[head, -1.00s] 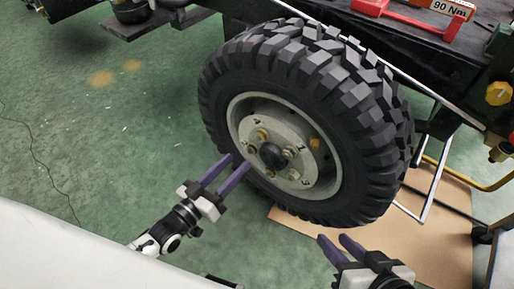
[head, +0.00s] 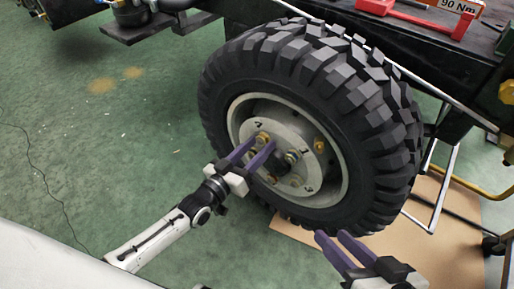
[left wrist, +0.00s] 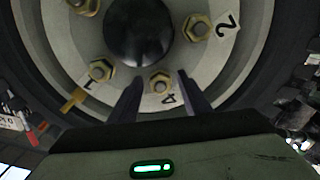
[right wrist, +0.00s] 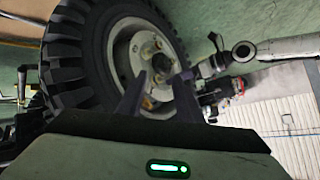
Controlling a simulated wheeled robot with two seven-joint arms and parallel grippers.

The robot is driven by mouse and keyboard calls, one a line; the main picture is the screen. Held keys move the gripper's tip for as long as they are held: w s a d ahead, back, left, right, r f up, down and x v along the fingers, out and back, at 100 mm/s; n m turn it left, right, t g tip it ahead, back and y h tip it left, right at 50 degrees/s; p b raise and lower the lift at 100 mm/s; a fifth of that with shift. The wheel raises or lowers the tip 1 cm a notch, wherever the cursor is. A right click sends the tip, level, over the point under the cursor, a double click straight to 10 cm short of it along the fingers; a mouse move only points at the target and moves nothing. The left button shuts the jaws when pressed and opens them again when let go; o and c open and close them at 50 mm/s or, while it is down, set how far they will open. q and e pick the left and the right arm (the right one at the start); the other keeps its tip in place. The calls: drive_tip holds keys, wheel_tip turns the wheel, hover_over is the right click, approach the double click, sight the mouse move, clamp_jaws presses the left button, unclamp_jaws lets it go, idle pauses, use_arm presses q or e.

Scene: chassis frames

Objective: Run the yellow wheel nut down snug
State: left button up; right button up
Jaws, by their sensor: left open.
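The wheel (head: 300,110) has a pale hub with several brass-yellow nuts and number labels around a dark centre cap (left wrist: 138,30). The nut beside label 4 (left wrist: 160,83) appears between the open fingertips of my left gripper (left wrist: 161,78). It also shows in the head view (head: 263,138), where my left gripper (head: 261,146) reaches the hub face. I cannot tell whether the fingers touch this nut. Other nuts sit beside label 1 (left wrist: 101,70) and label 2 (left wrist: 197,27). My right gripper (head: 331,236) is open and empty, below and apart from the tyre.
An orange-yellow tab (left wrist: 74,101) sits beyond the label 1 nut. A red tool (head: 412,16) and a "90 Nm" sign (head: 452,6) are on the dark chassis above. A cardboard sheet (head: 455,225) lies under the wheel.

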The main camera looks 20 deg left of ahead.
use_arm(q)
drive_tip(key=c, duration=1)
drive_tip(key=shift+r+m+p, duration=0.1)
drive_tip(key=shift+m+p, duration=0.2)
drive_tip(key=shift+p, duration=0.05)
drive_tip(key=shift+c, duration=0.2)
drive_tip(key=shift+r+m+p, duration=0.1)
drive_tip(key=shift+m+p, duration=0.4)
drive_tip(key=shift+m, duration=0.2)
drive_tip(key=shift+a+m+p, duration=0.1)
drive_tip(key=shift+m+p, duration=0.25)
drive_tip(key=shift+m, duration=0.35)
drive_tip(key=shift+f+m, duration=0.25)
drive_tip(key=shift+m, duration=0.85)
use_arm(e)
drive_tip(key=shift+s+d+f+g+h, duration=0.1)
drive_tip(key=shift+d+f+g+h, duration=0.2)
drive_tip(key=shift+f, duration=0.35)
drive_tip(key=shift+s+d+f+g+h, duration=0.1)
drive_tip(key=shift+d+f+g+h, duration=0.1)
drive_tip(key=shift+d+f+h, duration=0.3)
drive_tip(key=shift+a+f, duration=0.1)
use_arm(q)
drive_tip(key=o, duration=1)
drive_tip(key=shift+o, duration=0.2)
drive_tip(key=shift+a, duration=0.1)
